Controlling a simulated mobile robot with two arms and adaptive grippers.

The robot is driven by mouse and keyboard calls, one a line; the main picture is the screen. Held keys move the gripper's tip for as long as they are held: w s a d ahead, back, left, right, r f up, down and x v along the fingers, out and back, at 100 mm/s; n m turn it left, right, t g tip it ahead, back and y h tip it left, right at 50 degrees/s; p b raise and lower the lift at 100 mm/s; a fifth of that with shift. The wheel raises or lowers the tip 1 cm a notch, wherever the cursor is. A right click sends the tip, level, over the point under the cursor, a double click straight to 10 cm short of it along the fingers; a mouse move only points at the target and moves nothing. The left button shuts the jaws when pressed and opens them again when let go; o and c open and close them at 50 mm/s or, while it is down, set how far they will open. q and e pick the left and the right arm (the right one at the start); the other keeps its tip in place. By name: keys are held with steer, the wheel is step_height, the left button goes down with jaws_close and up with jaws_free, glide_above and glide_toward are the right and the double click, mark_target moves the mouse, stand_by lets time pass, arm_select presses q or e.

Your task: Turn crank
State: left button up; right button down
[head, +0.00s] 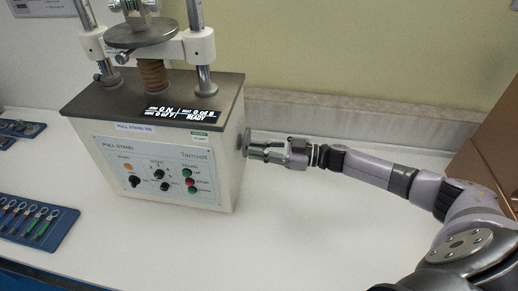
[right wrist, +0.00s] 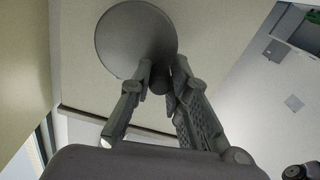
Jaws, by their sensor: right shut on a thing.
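The pull stand (head: 160,150) is a cream box with a dark top, a front panel of knobs and buttons, and two metal columns. Its crank shows as a grey round disc (right wrist: 135,40) with a short handle (right wrist: 161,80) in the right wrist view. In the head view the crank (head: 246,142) is on the machine's right side, seen nearly edge-on. My right gripper (head: 257,149) reaches it from the right. In the right wrist view, my right gripper (right wrist: 160,76) is shut on the handle, and the fingertips hide part of it. My left gripper is not in view.
The white bench (head: 300,230) is clear in front of and to the right of the machine. A blue tray (head: 40,228) with several coloured tools lies at the left. A brown panel (head: 490,150) stands at the right edge. The wall (head: 350,70) is close behind.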

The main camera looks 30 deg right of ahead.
steer(key=c, duration=1.5)
jaws_free()
steer(key=v, duration=1.2)
steer(key=shift+s+a+f, duration=0.1)
